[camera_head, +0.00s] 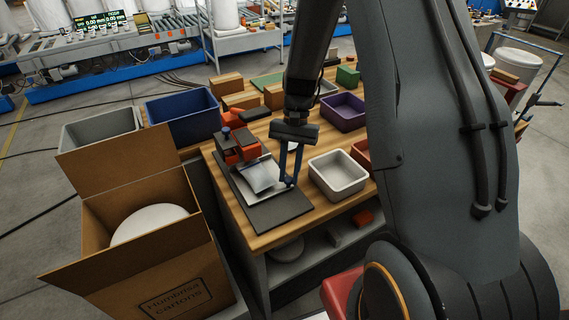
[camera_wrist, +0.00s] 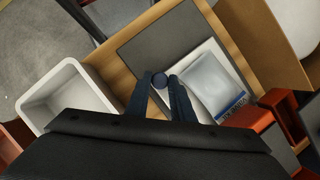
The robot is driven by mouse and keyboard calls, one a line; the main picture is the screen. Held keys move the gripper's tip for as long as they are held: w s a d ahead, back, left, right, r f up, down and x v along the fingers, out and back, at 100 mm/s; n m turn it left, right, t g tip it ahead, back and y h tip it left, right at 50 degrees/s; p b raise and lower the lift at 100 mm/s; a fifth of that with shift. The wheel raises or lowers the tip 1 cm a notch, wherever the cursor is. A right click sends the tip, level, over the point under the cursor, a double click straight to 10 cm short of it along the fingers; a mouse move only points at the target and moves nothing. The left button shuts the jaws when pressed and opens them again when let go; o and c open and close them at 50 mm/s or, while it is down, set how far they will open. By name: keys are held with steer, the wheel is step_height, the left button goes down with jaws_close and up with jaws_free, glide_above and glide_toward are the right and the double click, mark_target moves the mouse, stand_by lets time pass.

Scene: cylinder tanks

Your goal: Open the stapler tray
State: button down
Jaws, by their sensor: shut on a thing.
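The stapler (camera_head: 237,144) is an orange-red machine with a dark blue knob on top, at the back of a dark grey mat (camera_head: 282,214). A pale tray (camera_head: 262,197) extends in front of it over the mat, with a clear bag (camera_head: 262,176) lying on it. My gripper (camera_head: 289,180) points down at the tray's right side. It is shut on a small round dark blue knob (camera_wrist: 159,80) by the tray's edge. In the wrist view the bag (camera_wrist: 213,82) with a blue label lies right of the fingers; the stapler (camera_wrist: 257,115) is partly cut off by my gripper.
A white bin (camera_head: 338,175) stands close on the right of my gripper. A purple bin (camera_head: 343,111) and several brown boxes are behind. A blue bin (camera_head: 182,117) and an open carton (camera_head: 125,225) stand to the left. The front of the mat is clear.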

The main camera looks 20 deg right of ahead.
steer(key=s, duration=0.2)
steer(key=s+d+p, duration=0.1)
steer(key=s, duration=0.1)
steer(key=s+p, duration=0.1)
steer(key=s, duration=0.2)
steer(key=shift+d, duration=0.25)
steer(key=c, duration=1.8)
jaws_free()
steer(key=shift+c, duration=0.2)
steer(key=shift+r, duration=0.1)
steer(key=b+v, duration=0.2)
steer(key=v, duration=0.5)
steer(key=shift+w+r, duration=0.2)
steer(key=shift+r, duration=0.1)
steer(key=shift+d, duration=0.1)
steer(key=s+a+r+n+t+h, duration=0.2)
steer(key=s+a+r+n+t, duration=0.2)
steer(key=s, duration=0.4)
steer(key=shift+r+n+t, duration=0.5)
steer(key=shift+r+n, duration=0.45)
steer(key=shift+n, duration=0.45)
